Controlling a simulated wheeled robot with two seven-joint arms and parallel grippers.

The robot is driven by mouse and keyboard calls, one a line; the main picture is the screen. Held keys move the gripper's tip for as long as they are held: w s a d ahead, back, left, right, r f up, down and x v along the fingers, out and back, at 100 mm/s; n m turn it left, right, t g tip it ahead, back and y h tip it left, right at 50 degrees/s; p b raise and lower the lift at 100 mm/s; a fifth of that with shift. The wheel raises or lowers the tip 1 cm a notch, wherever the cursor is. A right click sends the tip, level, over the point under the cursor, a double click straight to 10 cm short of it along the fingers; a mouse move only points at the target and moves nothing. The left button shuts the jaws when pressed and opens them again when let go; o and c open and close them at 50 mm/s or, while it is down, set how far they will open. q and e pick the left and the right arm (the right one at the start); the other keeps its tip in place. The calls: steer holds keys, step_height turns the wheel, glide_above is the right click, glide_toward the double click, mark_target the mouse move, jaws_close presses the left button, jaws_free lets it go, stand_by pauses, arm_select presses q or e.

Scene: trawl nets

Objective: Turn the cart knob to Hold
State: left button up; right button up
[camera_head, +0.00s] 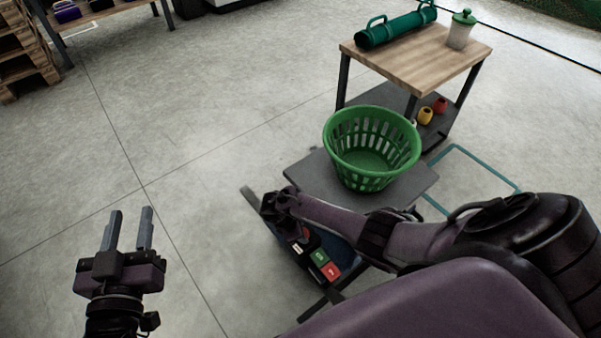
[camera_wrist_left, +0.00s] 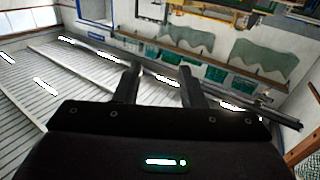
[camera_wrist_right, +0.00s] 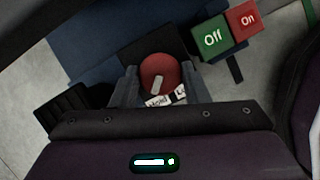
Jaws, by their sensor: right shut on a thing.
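The red cart knob (camera_wrist_right: 159,72) shows in the right wrist view, with a white pointer mark on its lower part. The mark points down, roughly toward a white label reading Hold (camera_wrist_right: 157,101); another label beside it is partly hidden. My right gripper (camera_wrist_right: 158,78) is shut on the knob, one finger on each side.
A green basket (camera_head: 371,150) sits on the cart's grey platform (camera_head: 318,180). A wooden-topped table (camera_head: 412,65) stands behind.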

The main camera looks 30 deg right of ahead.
steer(key=o, duration=0.9)
steer(key=shift+o, duration=0.2)
steer(key=p+v, duration=0.1)
steer(key=v, duration=0.2)
steer(key=shift+p, duration=0.4)
steer(key=shift+p+v, duration=0.6)
steer(key=shift+v, duration=0.55)
arm_select(q)
steer(key=s+a+f+g+y, duration=0.1)
steer(key=s+f+g+y, duration=0.1)
steer(key=s+f+g, duration=0.3)
steer(key=s+a+f+g+y+p, duration=0.1)
steer(key=s+f+g, duration=0.5)
steer(key=f, duration=0.8)
steer(key=shift+s+a+y, duration=0.6)
steer(key=shift+a+y, duration=0.2)
arm_select(e)
steer(key=shift+v, duration=1.25)
arm_select(q)
steer(key=shift+f, duration=0.1)
